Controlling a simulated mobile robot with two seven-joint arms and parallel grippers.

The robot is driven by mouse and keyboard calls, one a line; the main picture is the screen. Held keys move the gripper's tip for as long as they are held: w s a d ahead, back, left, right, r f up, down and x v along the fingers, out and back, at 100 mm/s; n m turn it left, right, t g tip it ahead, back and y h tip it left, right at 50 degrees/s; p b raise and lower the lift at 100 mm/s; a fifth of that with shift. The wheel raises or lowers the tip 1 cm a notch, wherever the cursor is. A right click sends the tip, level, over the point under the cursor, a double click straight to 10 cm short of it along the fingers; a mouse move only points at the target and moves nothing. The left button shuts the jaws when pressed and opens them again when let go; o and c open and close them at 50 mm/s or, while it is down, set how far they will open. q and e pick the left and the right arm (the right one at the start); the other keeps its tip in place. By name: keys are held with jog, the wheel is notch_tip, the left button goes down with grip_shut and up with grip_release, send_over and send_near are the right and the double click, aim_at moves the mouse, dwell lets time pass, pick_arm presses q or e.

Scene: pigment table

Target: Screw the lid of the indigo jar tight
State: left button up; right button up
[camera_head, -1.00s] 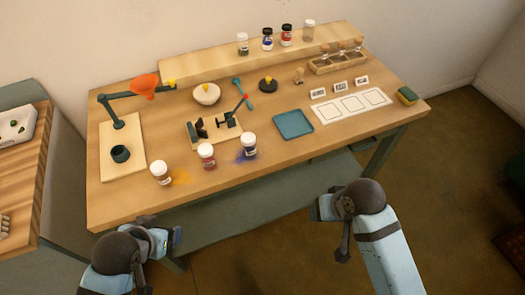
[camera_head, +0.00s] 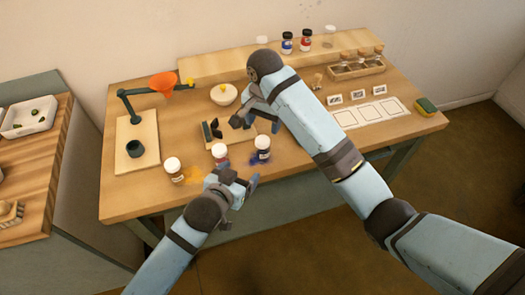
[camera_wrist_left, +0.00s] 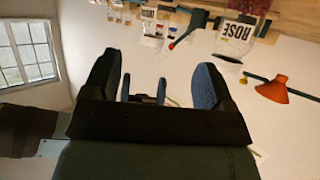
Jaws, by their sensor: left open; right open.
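The indigo jar (camera_head: 262,151), with a white lid and a dark blue label, stands upright near the table's front edge, with blue powder around its base. Its lid appears to be on; how tight cannot be told. My left gripper (camera_head: 240,183) is open and empty, in front of and below the rose and indigo jars. Its spread fingers (camera_wrist_left: 154,85) show in the left wrist view with nothing between them. My right gripper (camera_head: 262,118) is open above the table, behind the indigo jar and near the dark-jawed holder (camera_head: 211,131); it touches no jar that I can see.
The rose jar (camera_head: 220,154) stands just left of the indigo jar; its label shows upside down in the left wrist view (camera_wrist_left: 237,36). An ochre-side jar (camera_head: 174,170) stands further left. My right arm hides the table's middle.

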aim_at(259, 154)
pick_arm(q)
jog(key=shift+d, duration=0.25)
pick_arm(e)
jog(key=shift+w+a+r, duration=0.1)
jog(key=shift+w+r, duration=0.15)
jog(key=shift+r, duration=0.05)
pick_arm(q)
jog(key=shift+w, duration=0.15)
jog(key=x, duration=1.3)
jog(key=shift+w+d, duration=0.2)
jog(key=shift+w, duration=0.05)
